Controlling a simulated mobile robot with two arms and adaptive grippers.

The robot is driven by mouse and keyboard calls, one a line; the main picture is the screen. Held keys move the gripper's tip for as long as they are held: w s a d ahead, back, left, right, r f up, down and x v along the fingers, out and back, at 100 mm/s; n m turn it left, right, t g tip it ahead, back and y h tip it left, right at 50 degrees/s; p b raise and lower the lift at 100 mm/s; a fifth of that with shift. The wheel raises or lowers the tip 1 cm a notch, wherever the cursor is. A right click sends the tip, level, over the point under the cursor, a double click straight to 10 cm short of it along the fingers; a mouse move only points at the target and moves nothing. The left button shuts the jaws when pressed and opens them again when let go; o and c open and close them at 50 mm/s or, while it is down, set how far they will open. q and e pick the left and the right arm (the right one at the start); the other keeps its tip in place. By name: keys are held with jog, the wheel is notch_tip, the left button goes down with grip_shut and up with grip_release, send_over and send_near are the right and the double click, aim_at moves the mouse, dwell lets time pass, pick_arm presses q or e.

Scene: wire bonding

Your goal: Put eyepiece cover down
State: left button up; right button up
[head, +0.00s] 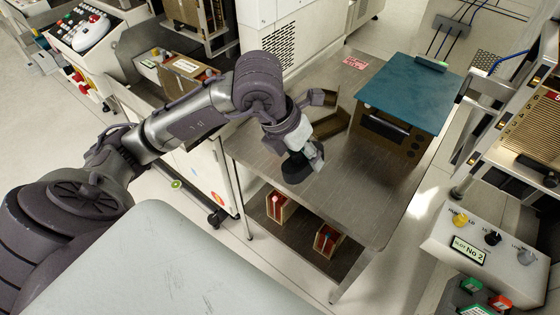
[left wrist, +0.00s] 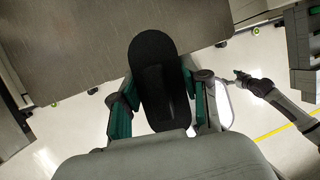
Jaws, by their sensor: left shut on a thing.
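The eyepiece cover (left wrist: 153,55) is a black, rounded oblong piece. In the left wrist view it lies between the two fingers of my left gripper (left wrist: 163,95), which is shut on it. In the head view my left gripper (head: 304,152) points down over the near part of the grey metal table (head: 262,150). The dark cover (head: 296,170) shows below it. I cannot tell whether the cover touches the tabletop. A dark arm, apparently my right, shows at the right of the left wrist view with its small gripper end (left wrist: 242,79); its finger state is unclear.
A teal-topped box (head: 408,88) stands on the table's right side. A brown angled holder (head: 333,122) is behind my left gripper, and a pink label (head: 355,63) lies at the back. Small wooden racks (head: 327,240) sit on the lower shelf. The tabletop's front middle is clear.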

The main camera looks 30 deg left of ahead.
pick_arm(q)
jog(key=a+f+y+b, duration=0.3)
jog(key=a, duration=0.5)
jog(key=w+a+f, duration=0.1)
jog(key=w+f, duration=0.1)
jog(key=w, duration=0.1)
jog(key=w+a+f, duration=0.2)
jog(key=w, duration=0.2)
jog(key=w+a+f, duration=0.1)
jog(key=w+f, duration=0.1)
jog(key=w, duration=0.1)
jog(key=shift+w+a+f, duration=0.2)
jog(key=shift+a+f, duration=0.1)
notch_tip(320, 180, down, 4)
jog(key=shift+r+b, duration=0.15)
jog(key=shift+b, duration=0.25)
jog(key=shift+f, duration=0.3)
jog(key=shift+f+b, duration=0.5)
jog(key=shift+b, duration=0.05)
jog(key=o, duration=1.1)
pick_arm(e)
jog(key=w+r, duration=0.1)
jog(key=w, duration=0.5)
jog(key=shift+a+r, duration=0.15)
jog(key=shift+a, duration=0.2)
